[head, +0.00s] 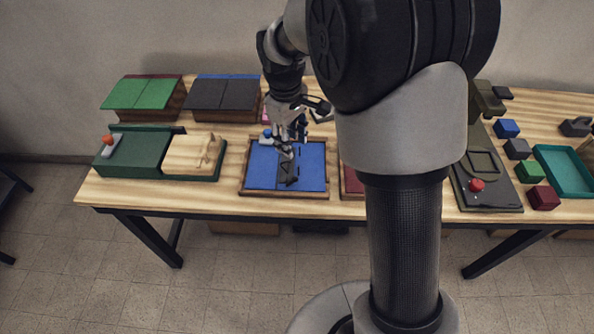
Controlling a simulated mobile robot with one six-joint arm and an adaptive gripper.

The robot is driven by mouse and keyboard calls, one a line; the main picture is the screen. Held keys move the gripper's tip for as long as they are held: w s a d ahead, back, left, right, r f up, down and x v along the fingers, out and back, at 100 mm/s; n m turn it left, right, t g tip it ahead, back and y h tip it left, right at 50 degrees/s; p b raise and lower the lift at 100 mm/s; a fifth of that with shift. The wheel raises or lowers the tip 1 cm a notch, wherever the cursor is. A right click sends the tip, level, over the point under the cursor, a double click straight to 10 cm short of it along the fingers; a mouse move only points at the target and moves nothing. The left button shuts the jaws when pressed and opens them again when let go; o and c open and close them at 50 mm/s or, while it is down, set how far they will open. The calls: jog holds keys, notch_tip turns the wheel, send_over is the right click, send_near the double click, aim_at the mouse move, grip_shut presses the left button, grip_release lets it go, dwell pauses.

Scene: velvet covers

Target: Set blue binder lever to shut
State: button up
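The blue binder (316,178) lies on the table as a flat blue panel in a wooden frame, left of my arm's column. A small pale piece with a blue knob (267,134) stands at its far left corner; it may be the lever, but its setting is too small to tell. Dark parts (289,170) lie along the middle of the panel. My gripper (287,152) points down over the far middle part of the binder, right of the blue knob. Its fingers are small and blend with the dark parts, so I cannot tell whether they touch anything.
A green case (135,152) with an orange-knobbed lever (108,143) and a pale wooden block (192,152) stand left. Green and dark lidded boxes (222,95) stand behind. A panel with a red button (477,185), colored cubes and a teal tray (568,176) are right.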

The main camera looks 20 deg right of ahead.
aim_at(295, 178)
jog(key=f+b, duration=0.2)
jog(key=f, duration=0.3)
jog(key=f+b, duration=0.2)
jog(key=f, duration=0.4)
jog(key=w+d+f+b, duration=0.1)
jog(key=f+b, duration=0.1)
jog(key=f, duration=0.4)
jog(key=shift+f, duration=0.15)
jog(key=shift+c, duration=0.4)
grip_shut()
